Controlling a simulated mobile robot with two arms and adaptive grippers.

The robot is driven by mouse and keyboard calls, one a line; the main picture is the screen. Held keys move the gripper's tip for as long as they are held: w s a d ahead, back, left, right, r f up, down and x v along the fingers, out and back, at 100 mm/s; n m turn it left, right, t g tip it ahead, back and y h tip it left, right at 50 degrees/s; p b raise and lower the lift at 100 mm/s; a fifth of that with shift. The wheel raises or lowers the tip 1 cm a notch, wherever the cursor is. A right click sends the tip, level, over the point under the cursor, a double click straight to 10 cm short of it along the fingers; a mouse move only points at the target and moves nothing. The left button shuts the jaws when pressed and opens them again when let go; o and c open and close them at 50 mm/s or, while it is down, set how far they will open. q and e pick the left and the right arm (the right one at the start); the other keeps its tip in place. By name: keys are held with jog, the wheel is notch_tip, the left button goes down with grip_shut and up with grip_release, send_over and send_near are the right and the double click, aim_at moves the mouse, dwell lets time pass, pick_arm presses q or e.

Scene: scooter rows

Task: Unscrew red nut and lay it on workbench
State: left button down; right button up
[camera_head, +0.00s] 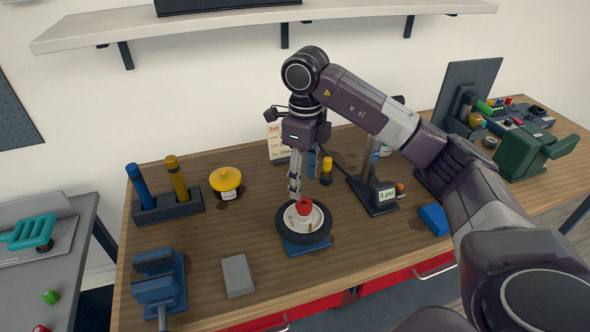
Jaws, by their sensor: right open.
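The red nut (304,206) sits at the centre of a small wheel (318,236) with a black tyre and a pale hub. The wheel lies on a blue base (306,249) on the wooden workbench (345,275). My right gripper (298,194) points down from above with its fingertips close to the nut. It is open, and I cannot tell whether a finger touches the nut. My left gripper is out of view.
A grey block (238,275) and a blue vise (160,285) stand at the front left. A yellow-capped jar (226,182) and a tool holder (168,206) stand behind. A gauge stand (382,199) is right of the wheel. Bare bench lies in front of the gauge stand.

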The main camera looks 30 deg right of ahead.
aim_at(304, 205)
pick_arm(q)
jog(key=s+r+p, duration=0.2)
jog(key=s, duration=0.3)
pick_arm(e)
jog(key=f, duration=0.2)
jog(key=s+f, duration=0.1)
jog(key=f, duration=0.1)
jog(key=shift+s+f, duration=0.1)
jog(key=shift+f, duration=0.15)
jog(key=shift+w+f, duration=0.25)
jog(key=shift+f, duration=1.1)
jog(key=c, duration=1.2)
jog(key=shift+f+n+b, duration=0.15)
jog(key=shift+n+b, duration=0.25)
jog(key=shift+n, duration=0.4)
jog(key=n+b, duration=0.1)
jog(key=n, duration=0.1)
jog(key=shift+n, duration=0.4)
jog(key=n+b, duration=0.2)
jog(key=n, duration=0.4)
jog(key=shift+b, duration=0.4)
jog(key=n+b, duration=0.2)
jog(key=n, duration=0.4)
jog(key=n+b, duration=0.1)
jog(key=n, duration=0.2)
jog(key=shift+n, duration=1.2)
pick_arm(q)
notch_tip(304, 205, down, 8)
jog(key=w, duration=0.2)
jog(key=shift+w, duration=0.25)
